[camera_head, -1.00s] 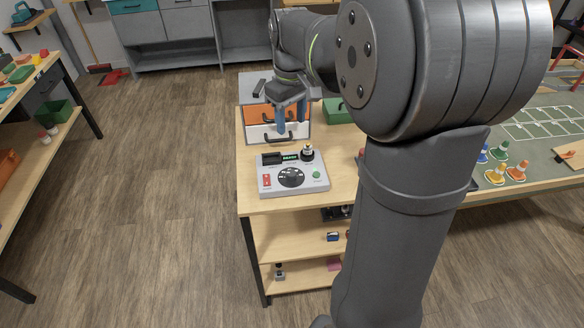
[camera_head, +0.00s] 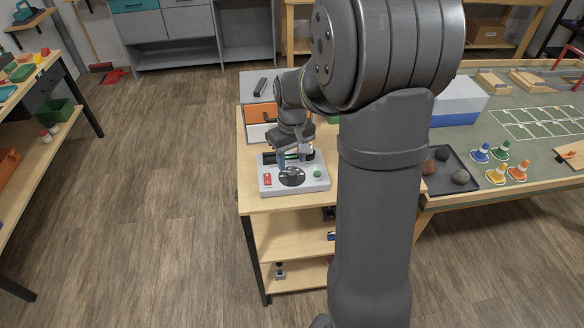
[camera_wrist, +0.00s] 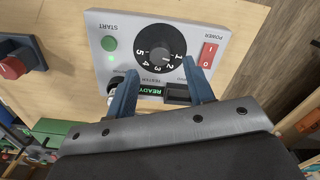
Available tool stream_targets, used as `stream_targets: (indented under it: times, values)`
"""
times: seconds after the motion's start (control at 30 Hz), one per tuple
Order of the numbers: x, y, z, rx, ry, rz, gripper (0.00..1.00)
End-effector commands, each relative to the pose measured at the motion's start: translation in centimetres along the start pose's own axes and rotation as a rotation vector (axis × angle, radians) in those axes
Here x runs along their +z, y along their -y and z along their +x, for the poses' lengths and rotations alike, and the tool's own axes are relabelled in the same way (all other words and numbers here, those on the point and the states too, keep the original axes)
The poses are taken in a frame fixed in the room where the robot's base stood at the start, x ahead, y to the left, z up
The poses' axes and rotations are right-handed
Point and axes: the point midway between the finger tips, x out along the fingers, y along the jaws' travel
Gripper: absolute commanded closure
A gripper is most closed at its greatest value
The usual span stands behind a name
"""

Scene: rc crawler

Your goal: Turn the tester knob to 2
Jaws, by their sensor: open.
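The grey tester (camera_head: 322,183) lies on the wooden bench and also shows in the wrist view (camera_wrist: 97,20). Its round black knob (camera_wrist: 160,48) has a dial numbered 1 to 5; I cannot tell which number it points at. A green START button (camera_wrist: 108,43), a red POWER switch (camera_wrist: 209,55) and a lit READY display (camera_wrist: 152,90) are on the same face. My gripper (camera_wrist: 160,66) is open, its two blue fingers apart near the knob's sides, holding nothing. In the head view my gripper (camera_head: 292,160) hangs over the tester and hides part of it.
A dark-topped post (camera_wrist: 114,80) on the tester stands close to the left finger in the wrist view. Orange and white drawers (camera_head: 258,115) stand behind the tester. A tray of rocks (camera_head: 450,170) is to the right.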

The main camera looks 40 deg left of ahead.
Motion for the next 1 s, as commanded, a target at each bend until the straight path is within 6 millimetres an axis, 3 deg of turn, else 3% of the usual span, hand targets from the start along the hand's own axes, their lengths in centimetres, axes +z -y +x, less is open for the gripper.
stream_targets:
  times: [0.1,0.23,0.63,0.87,1.0]
  values:
    - [0.1,0.0,2.1,-0.001,0.004,0.000,0.52]
    - [0.0,0.0,3.5,-0.001,0.002,0.000,0.52]
    - [0.0,0.0,4.2,0.000,-0.001,0.000,0.52]
    - [0.0,0.0,4.1,0.000,-0.001,0.000,0.96]
    - [0.0,0.0,4.1,0.000,-0.001,0.003,0.97]
